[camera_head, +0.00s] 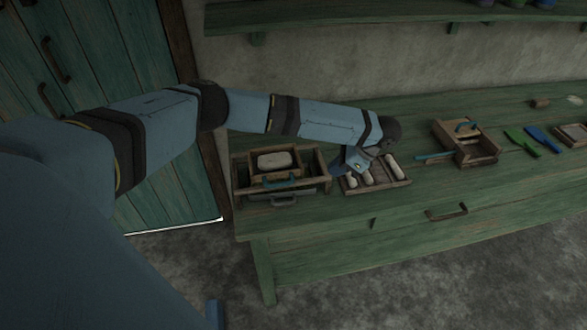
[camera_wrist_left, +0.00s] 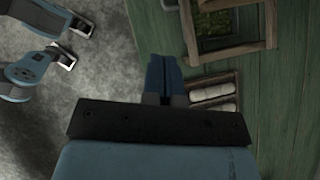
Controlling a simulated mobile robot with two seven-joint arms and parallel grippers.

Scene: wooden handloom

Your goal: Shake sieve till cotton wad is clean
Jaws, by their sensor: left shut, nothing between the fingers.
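A wooden sieve-like frame (camera_head: 322,182) stands at the left end of the green bench, with a blue handle (camera_head: 280,182) at its front. A pale cotton wad (camera_head: 274,160) lies in a smaller wooden holder on top. My left gripper (camera_head: 352,165) is shut and empty, to the right of the frame and above a shallow tray (camera_head: 403,183) of pale rolls. In the left wrist view its shut fingers (camera_wrist_left: 165,66) are left of the tray's rolls (camera_wrist_left: 212,101), and part of a wooden frame (camera_wrist_left: 268,28) shows above.
Further right are a wooden box (camera_head: 466,152), a green brush-like tool (camera_head: 522,142) and a blue one (camera_head: 541,138). A shelf (camera_head: 380,10) runs along the wall. A bare bench strip lies in front.

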